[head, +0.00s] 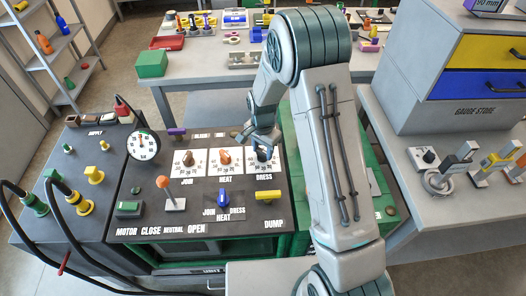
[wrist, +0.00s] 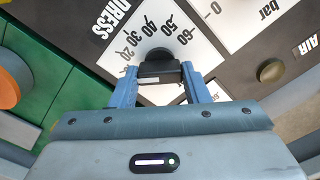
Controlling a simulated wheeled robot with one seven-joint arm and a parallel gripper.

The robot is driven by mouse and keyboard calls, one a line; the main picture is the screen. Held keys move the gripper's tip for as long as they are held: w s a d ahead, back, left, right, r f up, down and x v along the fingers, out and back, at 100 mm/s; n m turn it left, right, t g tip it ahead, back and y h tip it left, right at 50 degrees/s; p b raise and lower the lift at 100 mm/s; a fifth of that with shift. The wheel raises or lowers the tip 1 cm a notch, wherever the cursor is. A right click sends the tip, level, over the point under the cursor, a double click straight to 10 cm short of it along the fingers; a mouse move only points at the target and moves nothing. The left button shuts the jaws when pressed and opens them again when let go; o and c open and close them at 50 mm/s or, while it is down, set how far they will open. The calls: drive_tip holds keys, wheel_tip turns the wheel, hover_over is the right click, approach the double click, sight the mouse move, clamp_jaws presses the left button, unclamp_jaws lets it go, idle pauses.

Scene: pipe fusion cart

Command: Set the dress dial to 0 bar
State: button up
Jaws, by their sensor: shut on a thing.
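The dress dial is a black knob (wrist: 159,68) on a white scale plate marked DRESS. In the wrist view, figures from about 20 to 60 show around its far side; the rest of the scale is hidden by the knob and my gripper. In the head view the dress dial (head: 263,155) is the rightmost of three dials on the black panel. My gripper (wrist: 159,76) is shut on the knob, with one blue finger on each side. My gripper also shows in the head view (head: 261,142). I cannot tell which figure the knob points to.
The heat dial (head: 225,156) and join dial (head: 187,158) are just left. A round gauge (head: 143,145) stands at the panel's left. A blue selector (head: 223,197), yellow dump handle (head: 268,195) and orange-topped lever (head: 164,183) are nearer. A gauge store (head: 480,65) stands right.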

sight(263, 151)
drive_tip(key=n+b, duration=0.2)
drive_tip(key=n, duration=0.2)
drive_tip(key=shift+f+b, duration=0.1)
drive_tip(key=shift+b, duration=0.2)
drive_tip(key=shift+n+b, duration=0.7)
drive_tip(key=shift+n, duration=1.4)
drive_tip(key=o, duration=1)
wheel_tip(263, 151, up, 14)
drive_tip(key=shift+r+b, duration=0.1)
drive_tip(key=shift+b, duration=0.35)
